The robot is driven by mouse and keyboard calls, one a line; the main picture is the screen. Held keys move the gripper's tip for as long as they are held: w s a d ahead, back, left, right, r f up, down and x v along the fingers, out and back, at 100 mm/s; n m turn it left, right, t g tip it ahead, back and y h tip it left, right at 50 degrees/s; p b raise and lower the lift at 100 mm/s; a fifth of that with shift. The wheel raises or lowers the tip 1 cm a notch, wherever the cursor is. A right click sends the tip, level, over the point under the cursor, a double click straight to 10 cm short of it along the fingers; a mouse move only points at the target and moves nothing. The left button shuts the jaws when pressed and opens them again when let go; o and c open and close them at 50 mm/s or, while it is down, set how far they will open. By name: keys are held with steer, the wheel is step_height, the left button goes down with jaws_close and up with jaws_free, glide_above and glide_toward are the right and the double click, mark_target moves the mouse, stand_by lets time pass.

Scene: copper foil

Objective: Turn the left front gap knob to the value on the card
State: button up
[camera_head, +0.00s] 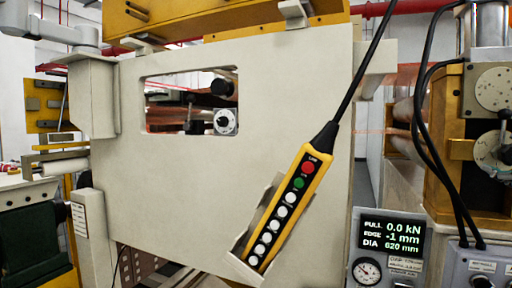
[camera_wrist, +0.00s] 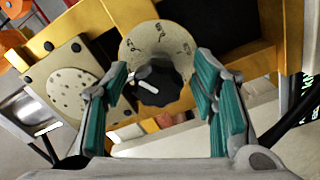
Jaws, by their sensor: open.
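In the wrist view a black fluted knob (camera_wrist: 158,86) with a white pointer mark sits on a round beige dial (camera_wrist: 160,38) with dark markings too small to read. The pointer mark lies toward the left side of the knob. My gripper (camera_wrist: 160,78) is open, with its teal-padded fingers on either side of the knob. A gap shows between the knob and each finger. My gripper does not show clearly in the head view. A small white dial with a black centre (camera_head: 226,122) shows through the panel window there; I cannot tell if it is the same knob. No card is clearly readable.
A yellow frame (camera_wrist: 215,38) and a plate with a holed disc (camera_wrist: 72,92) lie close around the knob. In the head view a yellow button pendant (camera_head: 290,205) hangs before the beige panel (camera_head: 180,190). A display (camera_head: 391,232) reads 0.0 kN, -1 mm, 620 mm.

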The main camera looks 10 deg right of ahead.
steer(key=v, duration=1.2)
steer(key=shift+s+d, duration=0.1)
stand_by(0.4)
steer(key=w+a+f+m+g+y, duration=0.3)
steer(key=w+a+f, duration=0.1)
steer(key=a+f, duration=0.25)
steer(key=s+a+f+m+g+y, duration=0.1)
steer(key=s+a+f+g+y, duration=0.1)
steer(key=a+f, duration=0.6)
steer(key=s+a+f+m+g+y, duration=0.2)
steer(key=a+f, duration=0.5)
steer(key=a, duration=0.6)
steer(key=s+g+y, duration=0.1)
steer(key=g+y, duration=0.1)
steer(key=shift+a+f+g+y, duration=0.2)
steer(key=shift+f+g+y, duration=0.1)
steer(key=shift+f+g, duration=0.1)
steer(key=shift+w+d, duration=0.1)
